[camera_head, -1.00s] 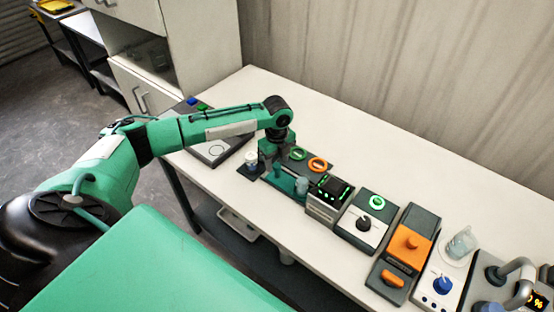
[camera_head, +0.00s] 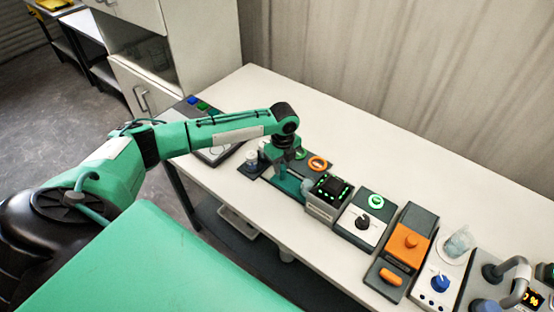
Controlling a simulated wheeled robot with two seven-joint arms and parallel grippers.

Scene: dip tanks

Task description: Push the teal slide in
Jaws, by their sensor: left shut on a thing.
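The teal slide (camera_head: 290,183) is on a dark-based unit near the front edge of the bench, left of a small box with a lit display. My left gripper (camera_head: 283,168) reaches down over it from behind and is shut on it. The gripper's own green body and the wrist hide most of the slide's handle and the contact between the fingers and it. How far in the slide sits cannot be told. My right gripper is not in view.
On the same unit are a green ring (camera_head: 301,154) and an orange ring (camera_head: 318,163). The lit display box (camera_head: 329,193) stands close on the right, then a dial box (camera_head: 362,221) and an orange slide unit (camera_head: 408,245). The bench (camera_head: 400,150) is clear behind.

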